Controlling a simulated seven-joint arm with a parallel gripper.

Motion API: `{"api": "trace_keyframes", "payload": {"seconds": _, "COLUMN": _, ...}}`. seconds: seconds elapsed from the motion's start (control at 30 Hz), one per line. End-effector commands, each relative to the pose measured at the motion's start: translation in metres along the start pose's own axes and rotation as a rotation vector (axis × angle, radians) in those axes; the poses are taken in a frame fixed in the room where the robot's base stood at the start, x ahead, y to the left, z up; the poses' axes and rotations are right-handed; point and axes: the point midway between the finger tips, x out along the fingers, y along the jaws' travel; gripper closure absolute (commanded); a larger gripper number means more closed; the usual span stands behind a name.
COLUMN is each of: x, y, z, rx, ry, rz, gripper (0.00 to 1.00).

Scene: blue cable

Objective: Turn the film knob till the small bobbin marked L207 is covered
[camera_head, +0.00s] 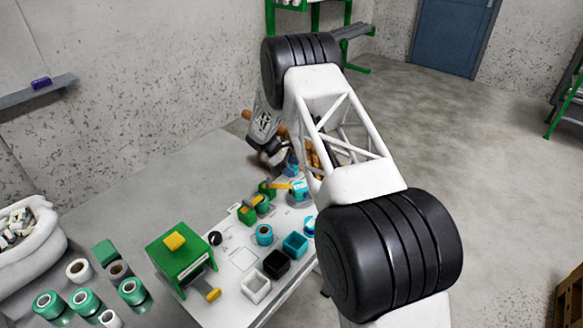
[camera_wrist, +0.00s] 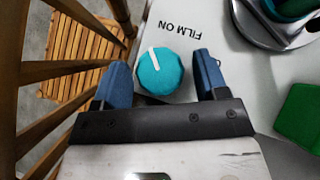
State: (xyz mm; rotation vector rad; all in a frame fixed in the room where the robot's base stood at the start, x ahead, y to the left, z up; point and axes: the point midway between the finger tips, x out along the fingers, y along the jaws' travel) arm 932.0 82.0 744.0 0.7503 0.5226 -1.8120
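The film knob (camera_wrist: 162,74) is a teal, many-sided knob with a white pointer line, on a pale panel beside the upside-down words "FILM ON" in the wrist view. The pointer aims up and slightly left, not at the words. My gripper (camera_wrist: 161,62) is open, with one blue finger on each side of the knob and gaps between. In the head view my gripper (camera_head: 287,166) is at the board's far end, partly behind my arm. A teal bobbin (camera_head: 264,235) stands on the board. No marking L207 is readable, so I cannot tell which bobbin it is.
A round metal base (camera_wrist: 270,28) and a green block (camera_wrist: 302,116) are right of the knob. Wooden slats (camera_wrist: 75,50) lie left, beyond the panel edge. A green stand (camera_head: 182,258), black bin (camera_head: 276,264) and white bin (camera_head: 256,287) stand nearer on the board.

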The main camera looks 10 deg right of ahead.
Motion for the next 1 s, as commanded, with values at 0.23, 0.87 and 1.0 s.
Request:
{"api": "trace_keyframes", "payload": {"seconds": 0.23, "x": 0.0, "y": 0.0, "z": 0.0, "rx": 0.0, "ry": 0.0, "rz": 0.0, "gripper": 0.28}}
{"api": "trace_keyframes", "payload": {"seconds": 0.87, "x": -0.05, "y": 0.0, "z": 0.0, "rx": 0.0, "ry": 0.001, "rz": 0.002, "gripper": 0.28}}
{"api": "trace_keyframes", "payload": {"seconds": 1.0, "x": -0.065, "y": 0.0, "z": 0.0, "rx": 0.001, "ry": 0.0, "rz": 0.001, "gripper": 0.28}}
